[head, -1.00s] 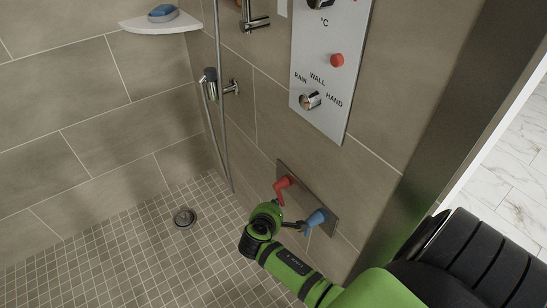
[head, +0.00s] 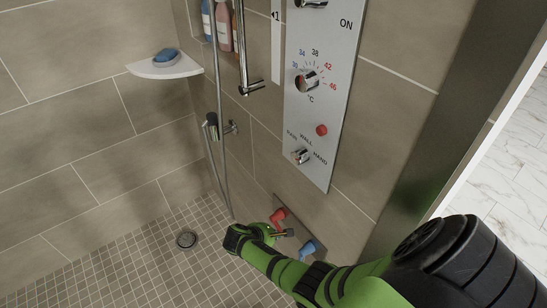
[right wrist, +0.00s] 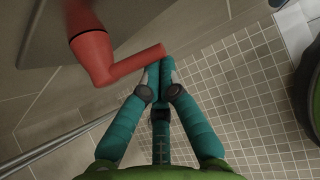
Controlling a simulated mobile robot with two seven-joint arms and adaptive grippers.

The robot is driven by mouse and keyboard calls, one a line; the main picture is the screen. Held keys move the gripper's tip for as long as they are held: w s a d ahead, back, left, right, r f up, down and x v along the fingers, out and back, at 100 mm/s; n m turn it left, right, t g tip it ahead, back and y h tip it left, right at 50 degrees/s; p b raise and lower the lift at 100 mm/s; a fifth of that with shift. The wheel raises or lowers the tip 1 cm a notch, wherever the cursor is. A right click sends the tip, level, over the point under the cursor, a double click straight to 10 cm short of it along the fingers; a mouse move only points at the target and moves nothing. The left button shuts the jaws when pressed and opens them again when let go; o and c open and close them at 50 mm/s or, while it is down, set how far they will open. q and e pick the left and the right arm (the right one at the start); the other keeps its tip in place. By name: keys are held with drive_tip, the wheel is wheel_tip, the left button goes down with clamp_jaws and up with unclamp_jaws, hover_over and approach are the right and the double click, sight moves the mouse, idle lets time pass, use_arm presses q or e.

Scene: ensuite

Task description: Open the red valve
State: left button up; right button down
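The red valve (head: 278,217) is a lever on a small metal plate low on the shower wall. Its lever (right wrist: 120,66) crosses the upper left of the right wrist view, with its free end near the middle. My right gripper (right wrist: 161,70) has its teal fingertips together, right at the lever's free end; I cannot tell whether they touch it. In the head view my right gripper (head: 287,233) is beside the red valve, partly hidden by my arm. A blue valve (head: 308,249) sits to its right on the same plate. My left gripper is not in view.
A control panel (head: 318,100) with knobs and a red button is on the wall above. A shower hose and hand shower (head: 211,127) hang to the left. A corner shelf (head: 165,68) holds a blue item. A drain (head: 186,239) is in the open tiled floor.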

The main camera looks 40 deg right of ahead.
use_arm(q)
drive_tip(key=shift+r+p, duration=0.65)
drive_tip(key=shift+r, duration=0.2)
use_arm(e)
drive_tip(key=shift+s+r+g, duration=0.15)
drive_tip(key=shift+r+g, duration=0.25)
drive_tip(key=shift+r, duration=0.1)
